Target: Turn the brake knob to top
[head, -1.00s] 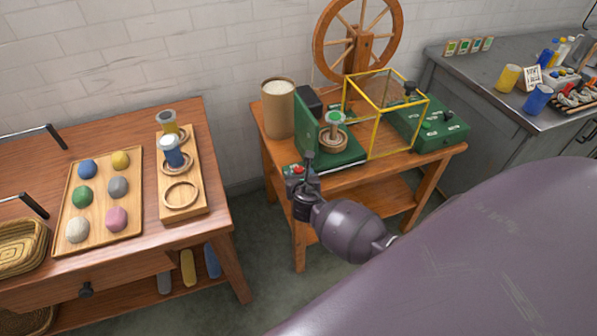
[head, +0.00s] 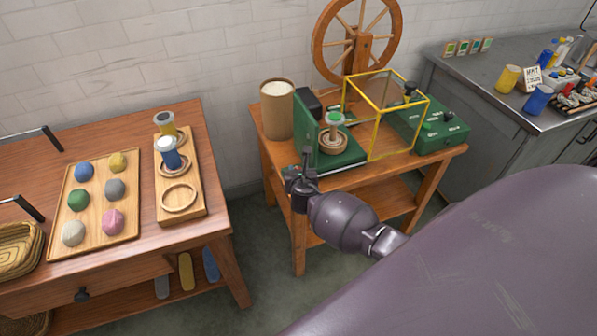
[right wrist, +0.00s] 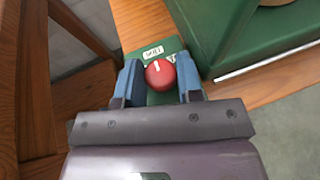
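In the right wrist view a round red knob (right wrist: 160,74) with a white pointer mark sits on a small green plate (right wrist: 168,52). The mark points towards the picture's top, slightly left. A white label (right wrist: 153,52) beside it is too small to read. My right gripper (right wrist: 160,82) has its two blue fingers on either side of the knob, with little room and no clear contact. In the head view my right gripper (head: 299,180) is at the front left corner of the middle table and hides the knob. My left gripper is not in view.
On the middle table (head: 350,178) a green stand (head: 350,157), a yellow frame (head: 428,110), a green box (head: 440,135) and a tan canister (head: 277,110) stand near my gripper. A spinning wheel (head: 321,45) is behind. The left table (head: 60,150) holds coloured wool on a tray (head: 112,242).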

